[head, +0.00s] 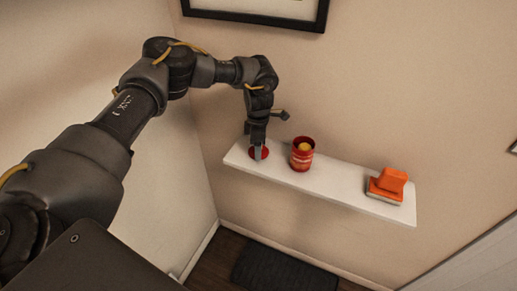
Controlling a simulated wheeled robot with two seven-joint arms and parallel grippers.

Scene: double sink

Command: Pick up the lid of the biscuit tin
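The biscuit tin (301,160) is a red, open-topped round container standing upright on a white wall shelf, with something yellow inside. A flat red disc, which looks like its lid (265,154), lies on the shelf to the left of the tin. My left gripper (258,154) points down right at the lid, and its fingers cover the lid's middle. I cannot tell whether the fingers touch the lid or are closed on it. My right gripper is not in view.
An orange object with a pale base (387,186) sits near the right end of the shelf (340,182). Bare shelf lies between it and the tin. A dark mat (285,269) lies on the floor below. A framed picture (322,14) hangs above.

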